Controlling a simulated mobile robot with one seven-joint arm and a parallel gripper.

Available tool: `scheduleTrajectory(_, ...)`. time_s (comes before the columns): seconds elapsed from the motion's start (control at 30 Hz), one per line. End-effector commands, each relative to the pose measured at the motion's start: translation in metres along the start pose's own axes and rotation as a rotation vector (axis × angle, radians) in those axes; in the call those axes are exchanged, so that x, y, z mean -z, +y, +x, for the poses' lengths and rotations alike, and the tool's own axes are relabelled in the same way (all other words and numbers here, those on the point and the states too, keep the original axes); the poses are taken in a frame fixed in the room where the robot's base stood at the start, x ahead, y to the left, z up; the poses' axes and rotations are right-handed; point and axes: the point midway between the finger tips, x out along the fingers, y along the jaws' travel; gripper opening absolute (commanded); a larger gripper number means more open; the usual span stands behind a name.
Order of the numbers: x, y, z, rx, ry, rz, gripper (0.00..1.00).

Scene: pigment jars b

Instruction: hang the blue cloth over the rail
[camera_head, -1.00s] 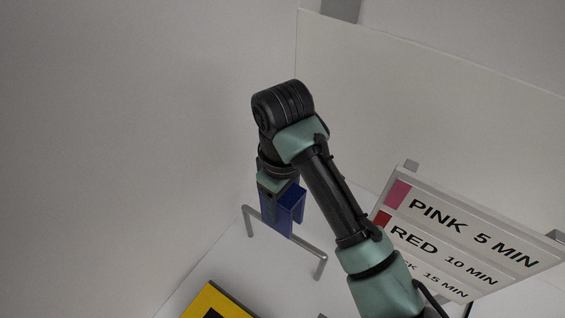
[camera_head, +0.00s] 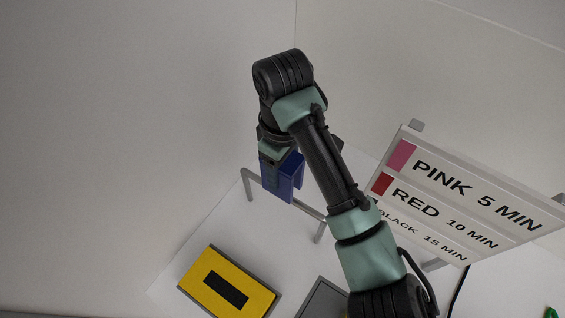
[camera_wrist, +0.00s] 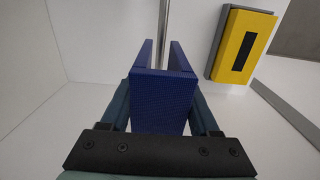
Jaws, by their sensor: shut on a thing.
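The blue cloth (camera_head: 270,182) is a stiff-looking folded piece with two flaps hanging down. My gripper (camera_wrist: 162,108) is shut on its top, and the cloth is also large in the wrist view (camera_wrist: 162,90). The grey metal rail (camera_head: 310,211) is a low bar on two legs standing on the white table. In the wrist view the rail (camera_wrist: 163,25) runs in line with the gap between the two flaps. I cannot tell whether the cloth rests on the rail.
A yellow block with a black patch (camera_head: 247,282) lies on the white table (camera_head: 170,283) in front of the rail. A sign board (camera_head: 437,170) with pink and red swatches stands to the right, beside my arm. A grey panel (camera_head: 322,300) lies near the front. A wall is behind.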

Motion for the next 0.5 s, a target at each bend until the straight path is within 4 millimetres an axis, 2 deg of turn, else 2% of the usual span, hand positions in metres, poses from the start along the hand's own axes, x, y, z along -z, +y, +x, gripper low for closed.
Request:
scheduleTrajectory(0.03,0.000,0.000,0.009,0.001,0.000,0.000,0.06)
scheduleTrajectory(0.5,0.000,-0.001,0.056,0.002,0.001,0.001,0.06)
